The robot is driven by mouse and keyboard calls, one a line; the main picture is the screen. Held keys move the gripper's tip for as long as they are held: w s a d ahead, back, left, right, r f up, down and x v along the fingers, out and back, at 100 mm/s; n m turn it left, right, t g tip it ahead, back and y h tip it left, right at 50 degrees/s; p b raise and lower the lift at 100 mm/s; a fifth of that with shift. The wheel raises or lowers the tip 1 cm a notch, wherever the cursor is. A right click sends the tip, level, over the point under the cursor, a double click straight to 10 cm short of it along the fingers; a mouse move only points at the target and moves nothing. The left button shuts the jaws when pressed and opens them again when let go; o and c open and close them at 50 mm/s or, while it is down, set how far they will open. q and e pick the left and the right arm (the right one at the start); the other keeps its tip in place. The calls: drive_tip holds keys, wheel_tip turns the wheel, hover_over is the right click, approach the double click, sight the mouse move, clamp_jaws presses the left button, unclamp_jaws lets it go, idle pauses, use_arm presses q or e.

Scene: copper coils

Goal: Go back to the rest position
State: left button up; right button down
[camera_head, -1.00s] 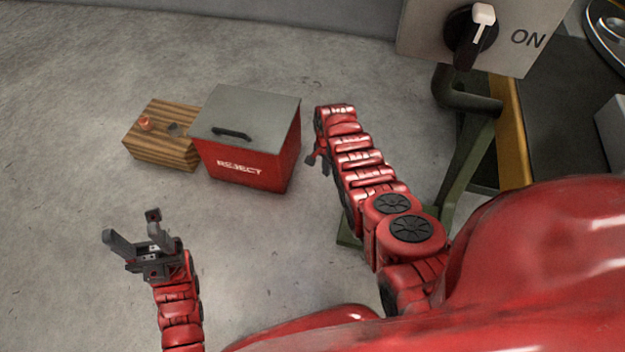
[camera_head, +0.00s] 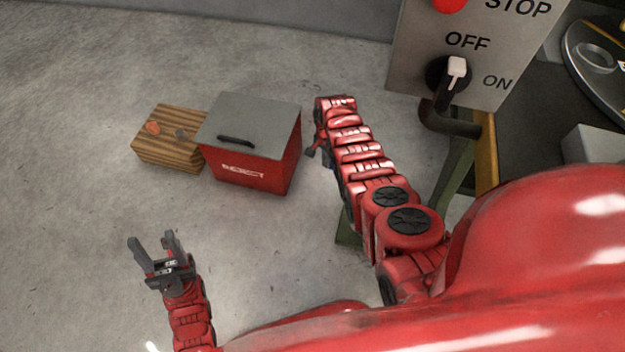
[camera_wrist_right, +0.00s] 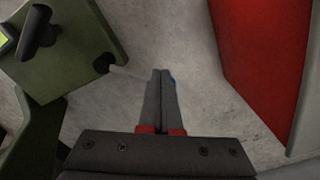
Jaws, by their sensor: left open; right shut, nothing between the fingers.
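My left gripper (camera_head: 152,246) is at the lower left of the head view, open and empty, with its fingers pointing up in the picture above the bare floor. My right arm reaches up the middle of the head view, and its gripper is mostly hidden behind its own links there. In the right wrist view my right gripper (camera_wrist_right: 165,78) is shut, its two fingers together with nothing between them. It points over the grey floor, between a red surface at the right and a green metal base at the left.
A red bin marked REJECT with a grey lid (camera_head: 250,125) stands left of my right arm, lid closed. A striped wooden block (camera_head: 165,155) with small items on it stands beside the bin. A grey switch panel (camera_head: 420,50) with a rotary knob (camera_head: 450,78) is at upper right.

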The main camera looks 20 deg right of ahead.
drive_tip(key=shift+r+p, duration=0.5)
drive_tip(key=shift+r, duration=0.45)
